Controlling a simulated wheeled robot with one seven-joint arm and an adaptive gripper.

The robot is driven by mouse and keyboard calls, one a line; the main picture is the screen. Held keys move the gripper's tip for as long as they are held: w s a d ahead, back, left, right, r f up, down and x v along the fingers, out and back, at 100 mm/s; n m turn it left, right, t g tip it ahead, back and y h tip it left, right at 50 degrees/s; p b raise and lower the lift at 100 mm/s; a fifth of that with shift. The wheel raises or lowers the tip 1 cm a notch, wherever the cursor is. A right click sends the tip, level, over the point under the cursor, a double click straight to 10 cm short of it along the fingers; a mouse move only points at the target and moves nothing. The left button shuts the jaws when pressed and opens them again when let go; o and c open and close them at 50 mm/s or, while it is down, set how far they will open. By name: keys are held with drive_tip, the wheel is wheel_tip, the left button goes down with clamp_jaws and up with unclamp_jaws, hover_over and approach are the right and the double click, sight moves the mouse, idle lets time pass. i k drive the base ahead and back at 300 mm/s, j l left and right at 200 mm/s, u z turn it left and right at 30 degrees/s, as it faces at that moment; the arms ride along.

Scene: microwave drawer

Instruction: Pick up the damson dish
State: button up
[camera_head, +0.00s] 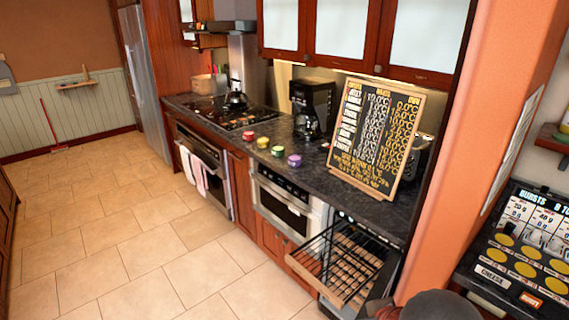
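The damson dish appears to be the small purple dish (295,160) on the dark counter. It sits at the right end of a row of small coloured dishes near the counter's front edge, in front of the coffee maker. It looks upright and nothing covers it. My gripper's fingers do not show in this view. A dark rounded part at the bottom right looks like my own arm.
Behind are a coffee maker (312,108) and a chalkboard (375,138). Below right, a pulled-out rack drawer (345,262) juts over the floor. The tiled floor (130,240) at left is clear.

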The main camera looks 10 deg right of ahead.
sight(293, 161)
drive_tip(key=i+j+u, duration=0.1)
drive_tip(key=j+u, duration=0.2)
drive_tip(key=i+j+u, duration=0.3)
drive_tip(key=j, duration=0.2)
drive_tip(key=i+j+u, duration=0.1)
drive_tip(key=j+u, duration=0.15)
drive_tip(key=i+j, duration=0.25)
drive_tip(key=i, duration=0.2)
drive_tip(key=i+j+z, duration=0.15)
drive_tip(key=i, duration=0.3)
drive_tip(key=i+l+z, duration=0.2)
drive_tip(key=i+z, duration=0.25)
drive_tip(key=i+l+z, duration=0.1)
drive_tip(key=i+z, duration=0.15)
drive_tip(key=z, duration=0.2)
drive_tip(key=i+z, duration=0.45)
drive_tip(key=i+j+z, duration=0.25)
drive_tip(key=z, duration=0.2)
drive_tip(key=i+z, duration=0.25)
drive_tip(key=i, duration=0.2)
